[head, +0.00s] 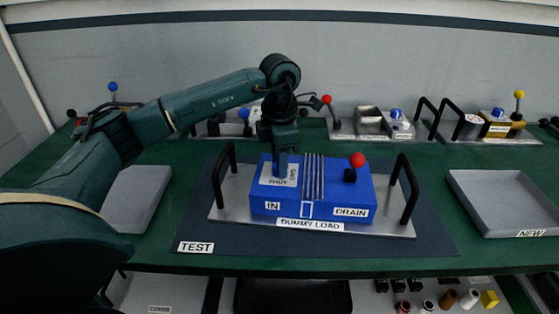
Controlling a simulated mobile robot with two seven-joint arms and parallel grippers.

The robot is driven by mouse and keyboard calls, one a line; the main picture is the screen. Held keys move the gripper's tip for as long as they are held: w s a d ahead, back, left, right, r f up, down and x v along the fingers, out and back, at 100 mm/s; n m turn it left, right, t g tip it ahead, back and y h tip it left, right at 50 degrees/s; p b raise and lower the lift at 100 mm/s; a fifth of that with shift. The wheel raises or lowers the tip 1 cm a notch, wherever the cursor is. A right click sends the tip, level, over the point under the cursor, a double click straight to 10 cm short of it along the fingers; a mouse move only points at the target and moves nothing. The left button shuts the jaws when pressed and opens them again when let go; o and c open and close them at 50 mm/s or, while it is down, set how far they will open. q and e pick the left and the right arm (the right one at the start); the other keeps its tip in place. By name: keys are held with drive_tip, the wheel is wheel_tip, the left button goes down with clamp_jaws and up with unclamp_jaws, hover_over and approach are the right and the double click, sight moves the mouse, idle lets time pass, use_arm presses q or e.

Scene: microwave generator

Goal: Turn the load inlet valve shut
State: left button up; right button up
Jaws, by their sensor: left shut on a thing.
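The blue dummy load box (333,205), lettered IN, DRAIN and DUMMY LOAD, stands on a metal plate in the middle of the bench. A pale label plate (268,182) lies on its top left, above the IN label. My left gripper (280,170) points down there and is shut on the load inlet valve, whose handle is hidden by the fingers. The drain valve (357,160), with a red ball knob, stands on the box's right side, apart from my gripper. My right gripper is out of view.
Black handles (405,190) rise at both ends of the metal plate. A dark mat (225,247) marked TEST lies beneath. A grey tray (505,195) marked NEW stands at the right. Other units with knobs (497,125) line the back. Green bench (430,165) is bare between them.

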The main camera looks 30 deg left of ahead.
use_arm(q)
drive_tip(key=shift+r, duration=0.1)
idle(0.3)
drive_tip(key=o, duration=0.7)
drive_tip(key=shift+c, duration=0.2)
drive_tip(key=o, duration=0.3)
wheel_tip(320, 180, up, 13)
